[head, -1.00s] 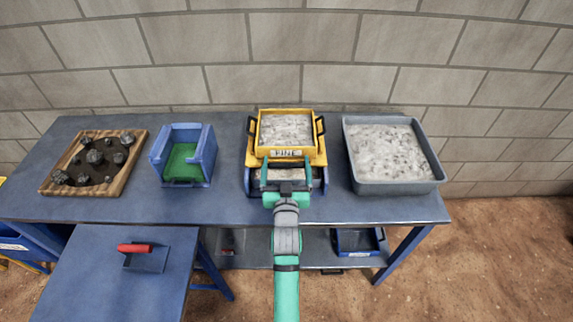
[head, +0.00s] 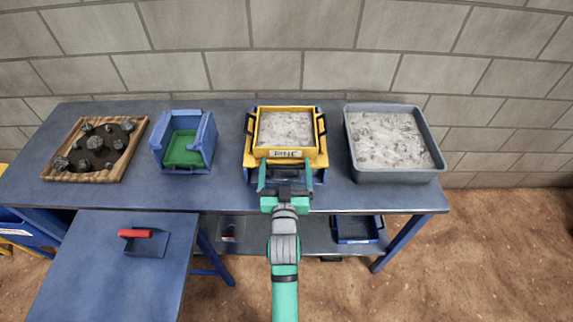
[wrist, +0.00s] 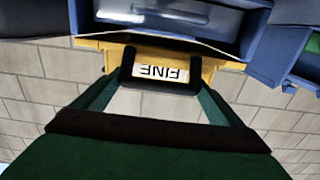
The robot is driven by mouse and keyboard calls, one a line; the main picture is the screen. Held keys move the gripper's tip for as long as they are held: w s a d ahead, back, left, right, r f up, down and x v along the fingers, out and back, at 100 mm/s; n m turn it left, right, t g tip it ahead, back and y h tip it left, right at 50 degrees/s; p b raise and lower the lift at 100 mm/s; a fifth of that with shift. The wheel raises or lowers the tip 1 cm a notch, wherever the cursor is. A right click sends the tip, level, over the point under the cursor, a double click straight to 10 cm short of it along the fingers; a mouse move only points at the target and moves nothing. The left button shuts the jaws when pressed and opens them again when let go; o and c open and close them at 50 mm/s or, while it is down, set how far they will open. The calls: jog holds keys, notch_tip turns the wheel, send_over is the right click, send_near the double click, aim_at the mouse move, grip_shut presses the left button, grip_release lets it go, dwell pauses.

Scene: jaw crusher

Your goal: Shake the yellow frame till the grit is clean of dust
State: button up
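The yellow frame (head: 313,152), labelled FINE, holds pale grey grit (head: 286,129) and sits on the blue stand (head: 316,176) at the middle of the table. My gripper (head: 286,170) is at its front side, fingers wide apart. In the wrist view, the frame's black handle (wrist: 165,90) spans the gap between my green fingertips, which appear to hold it by its two ends. The frame also shows there, upside down (wrist: 222,65), with the blue stand (wrist: 245,30) beneath it. Dust among the grit is too small to judge.
A grey tray of grit (head: 437,165) stands at right. A blue box with a green floor (head: 205,145) and a wooden tray of dark stones (head: 100,176) stand at left. A red-handled scoop (head: 147,245) lies on the lower table. A brick wall is behind.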

jog(key=shift+o, duration=0.6)
jog(key=shift+s, duration=0.1)
jog(key=s, duration=1)
jog(key=shift+s+d, duration=0.25)
jog(key=shift+d, duration=0.2)
jog(key=shift+w, duration=0.1)
